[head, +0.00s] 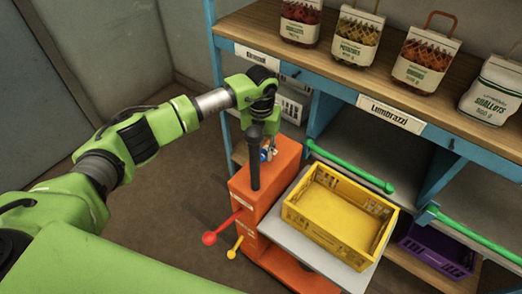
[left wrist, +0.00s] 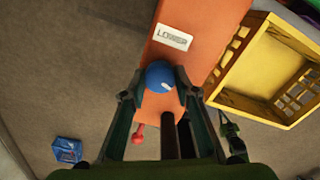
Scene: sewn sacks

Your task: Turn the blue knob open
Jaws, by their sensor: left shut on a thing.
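The blue knob (left wrist: 160,76) sits on top of the orange machine (head: 285,165), beside a white label reading "LOWER" (left wrist: 173,38). It carries a small white mark. My left gripper (left wrist: 161,88) is shut on the knob, one finger at each side. In the head view my left gripper (head: 267,150) is at the top of the machine from above, and only a little of the blue shows there. A dark upright post (head: 254,160) stands in front of it. My right gripper is not in view.
A red-balled lever (head: 210,238) and a yellow-balled lever (head: 232,254) stick out of the machine's side. A yellow crate (head: 340,213) sits on a grey platform to the right. Shelves with several sacks (head: 425,58) and a purple crate (head: 437,250) stand behind.

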